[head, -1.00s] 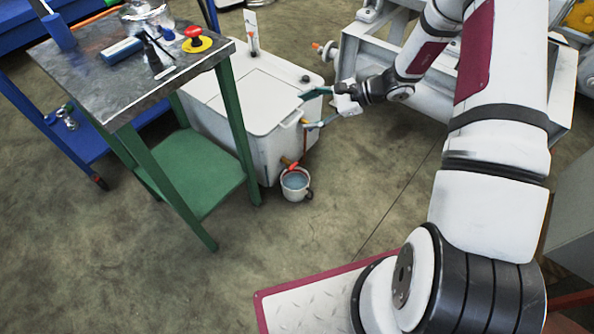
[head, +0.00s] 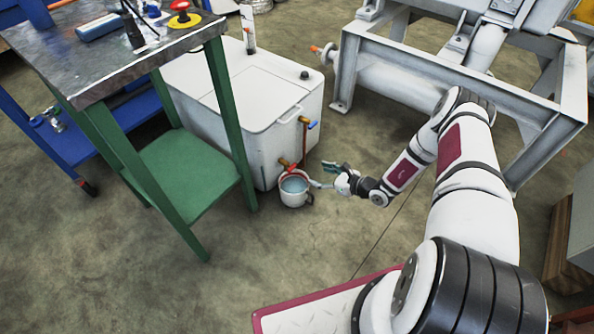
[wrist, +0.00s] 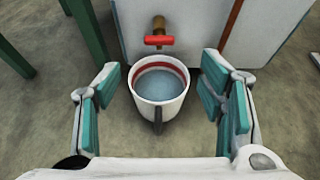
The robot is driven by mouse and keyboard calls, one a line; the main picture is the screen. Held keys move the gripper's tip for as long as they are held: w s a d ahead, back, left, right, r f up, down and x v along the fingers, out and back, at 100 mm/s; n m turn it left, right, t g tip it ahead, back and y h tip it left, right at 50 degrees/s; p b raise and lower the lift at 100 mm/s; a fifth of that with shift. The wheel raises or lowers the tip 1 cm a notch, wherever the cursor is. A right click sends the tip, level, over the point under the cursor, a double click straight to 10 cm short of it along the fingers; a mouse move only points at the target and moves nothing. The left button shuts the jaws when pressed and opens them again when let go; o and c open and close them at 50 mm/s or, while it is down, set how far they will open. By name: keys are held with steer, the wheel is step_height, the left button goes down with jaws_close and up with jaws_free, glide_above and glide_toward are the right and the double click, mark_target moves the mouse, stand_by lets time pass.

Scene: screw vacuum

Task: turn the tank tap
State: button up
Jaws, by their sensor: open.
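The white tank (head: 240,110) stands on the floor. Low on its front a tap with a red handle (wrist: 159,40) sticks out on a brass stem; it also shows small in the head view (head: 286,164). The handle lies crosswise in the wrist view. A white bucket (wrist: 160,108) with bluish liquid and a red band inside stands below the tap; it also shows in the head view (head: 296,198). My gripper (head: 326,176) is open and empty, to the right of the bucket. In the wrist view its teal fingers are on both sides of the bucket, apart from the tap.
A second fitting with an orange and blue handle (head: 307,122) sits higher on the tank's corner, with a copper pipe below it. A green-legged table (head: 190,185) stands close on the left. A grey steel frame (head: 400,80) stands behind right. The floor in front is clear.

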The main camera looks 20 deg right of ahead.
mark_target(293, 167)
steer(key=b+x, duration=0.4)
steer(key=x, duration=0.8)
steer(key=shift+r+b, duration=0.15)
steer(key=shift+b, duration=0.2)
steer(key=shift+c, duration=0.5)
steer(key=c, duration=1.1)
